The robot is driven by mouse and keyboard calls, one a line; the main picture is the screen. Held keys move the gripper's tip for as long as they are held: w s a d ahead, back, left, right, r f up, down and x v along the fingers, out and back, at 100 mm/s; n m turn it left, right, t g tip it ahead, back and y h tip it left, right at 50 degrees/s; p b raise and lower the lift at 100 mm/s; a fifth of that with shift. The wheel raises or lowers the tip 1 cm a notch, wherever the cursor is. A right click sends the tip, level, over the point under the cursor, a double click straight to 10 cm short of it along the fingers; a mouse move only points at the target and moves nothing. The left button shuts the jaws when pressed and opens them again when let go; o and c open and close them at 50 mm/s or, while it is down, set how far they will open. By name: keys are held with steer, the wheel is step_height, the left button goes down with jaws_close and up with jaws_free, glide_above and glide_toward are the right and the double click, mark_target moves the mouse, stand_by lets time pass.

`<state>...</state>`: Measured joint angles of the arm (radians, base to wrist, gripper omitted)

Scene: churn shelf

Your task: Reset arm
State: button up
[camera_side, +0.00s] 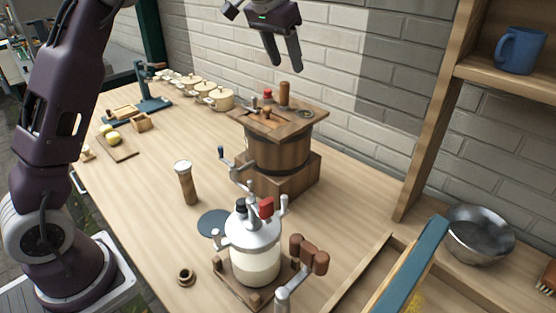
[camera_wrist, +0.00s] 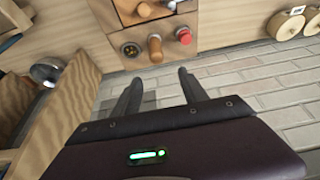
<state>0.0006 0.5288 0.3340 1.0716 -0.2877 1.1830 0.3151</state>
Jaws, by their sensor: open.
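My gripper (camera_side: 283,52) hangs in the air above the wooden churn at the back of the table, near the brick wall. Its two dark fingers are apart, with nothing between them. In the wrist view my gripper (camera_wrist: 158,88) also shows spread fingers, with brick wall behind them. The wooden churn (camera_side: 277,155) stands upright on a wooden block, with a square lid, a wooden knob and a red knob on top. The lid (camera_wrist: 160,22) is upside down in the wrist view, apart from the fingers.
A shelf at right bears a blue mug (camera_side: 519,50) and a metal bowl (camera_side: 478,234). Pots (camera_side: 221,99) line the back.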

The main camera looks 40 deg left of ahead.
steer(key=shift+s+r, duration=0.1)
steer(key=shift+r, duration=0.15)
steer(key=s+d+r+h, duration=0.1)
steer(key=s+d+r, duration=0.1)
steer(key=s, duration=0.8)
steer(key=s+d+r, duration=0.2)
steer(key=s+d, duration=0.1)
steer(key=s, duration=0.6)
steer(key=s+d+f, duration=0.1)
steer(key=s+f, duration=0.2)
steer(key=s, duration=0.3)
steer(key=s+f, duration=0.3)
steer(key=s, duration=0.4)
steer(key=s+d+f+t+y, duration=0.1)
steer(key=s+f, duration=0.2)
steer(key=s, duration=0.3)
steer(key=shift+s+d+f, duration=0.2)
steer(key=shift+d+f, duration=0.1)
steer(key=shift+f, duration=0.05)
